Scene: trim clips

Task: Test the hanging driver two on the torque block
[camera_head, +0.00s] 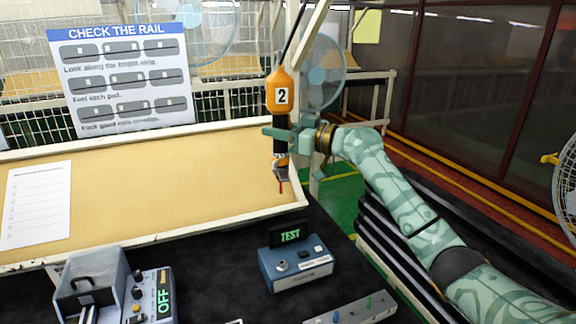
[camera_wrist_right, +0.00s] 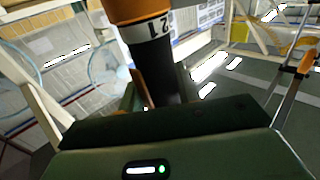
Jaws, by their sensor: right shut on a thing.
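The hanging driver two (camera_head: 281,97) is orange with a black grip and a white label "2". It hangs upright on a cord, its tip pointing down above the table. My right gripper (camera_head: 279,133) is shut on its black grip. In the right wrist view the driver (camera_wrist_right: 138,12) rises in front of the gripper (camera_wrist_right: 152,95). The torque block (camera_head: 297,268) is a blue-grey box with a lit green "TEST" display. It stands on the dark table, below the driver tip and apart from it. My left gripper is not in view.
A strip with colored pegs (camera_head: 352,312) lies at the front edge. A tan board with a pale rim (camera_head: 150,190) is behind. Dark table is free around the block.

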